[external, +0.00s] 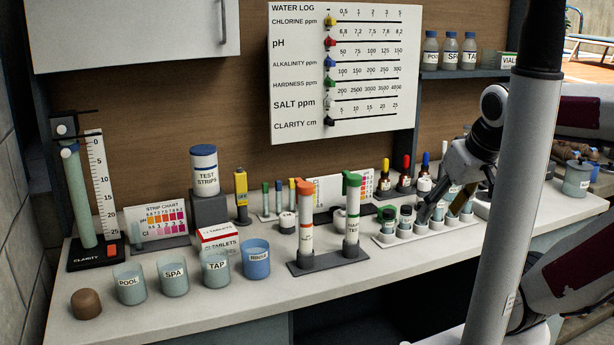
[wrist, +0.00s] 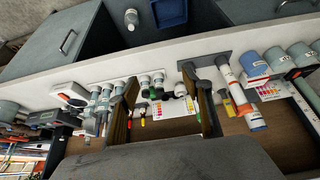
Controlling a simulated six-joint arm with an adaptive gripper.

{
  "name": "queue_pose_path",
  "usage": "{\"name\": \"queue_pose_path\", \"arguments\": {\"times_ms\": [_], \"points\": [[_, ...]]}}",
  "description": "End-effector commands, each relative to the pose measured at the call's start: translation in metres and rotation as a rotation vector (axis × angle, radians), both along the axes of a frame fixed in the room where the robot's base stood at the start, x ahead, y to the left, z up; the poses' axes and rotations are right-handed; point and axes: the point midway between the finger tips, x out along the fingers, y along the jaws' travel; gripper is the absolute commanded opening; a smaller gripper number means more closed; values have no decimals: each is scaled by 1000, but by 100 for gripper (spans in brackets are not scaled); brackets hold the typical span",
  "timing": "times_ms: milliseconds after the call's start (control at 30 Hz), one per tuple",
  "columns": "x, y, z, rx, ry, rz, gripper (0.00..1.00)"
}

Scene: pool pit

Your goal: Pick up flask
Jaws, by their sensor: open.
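My gripper (external: 430,208) is open above the right part of a white rack (external: 428,238) of small flask-like vials at the bench's right. I cannot tell which one is the flask. In the wrist view my two dark fingers are spread apart, and the gripper (wrist: 161,78) is empty. Pale vials (wrist: 106,96) show left of the fingers there. My fingers and arm partly hide the rack in the external view.
Dropper bottles (external: 404,178) stand behind the rack. Two tall capped tubes (external: 352,218) on a grey base stand left of it. Labelled cups (external: 215,270) line the left front. The bench front (external: 400,275) is clear. A shelf (external: 463,74) holds bottles above.

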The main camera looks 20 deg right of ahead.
Motion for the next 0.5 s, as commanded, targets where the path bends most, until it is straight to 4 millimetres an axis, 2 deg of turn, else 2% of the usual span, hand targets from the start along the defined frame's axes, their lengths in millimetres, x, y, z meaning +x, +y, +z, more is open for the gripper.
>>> {"name": "queue_pose_path", "arguments": {"times_ms": [333,500], "points": [[1,0,0,6,0,-6,50],[10,4,3,55,-2,-58,50]]}}
